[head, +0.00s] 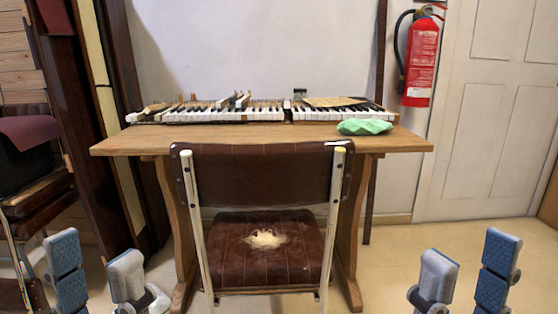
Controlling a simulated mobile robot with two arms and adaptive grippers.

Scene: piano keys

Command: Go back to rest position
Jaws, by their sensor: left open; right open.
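My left gripper (97,274) is at the lower left of the head view, its two grey-blue fingers pointing up and wide apart. It is open and empty. My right gripper (466,272) is at the lower right, also with fingers up, open and empty. Both are in front of the table and well apart from the piano keys (222,116). The keys lie in a long row along the table top (270,138), with some raised pieces near the middle. The lower parts of both grippers are cut off by the bottom edge.
A brown chair (262,172) with a torn seat stands between my grippers, against the table's front. A green cloth (365,127) lies on the table's right. A red fire extinguisher (420,62) hangs beside a white door (495,110). Floor at the right is clear.

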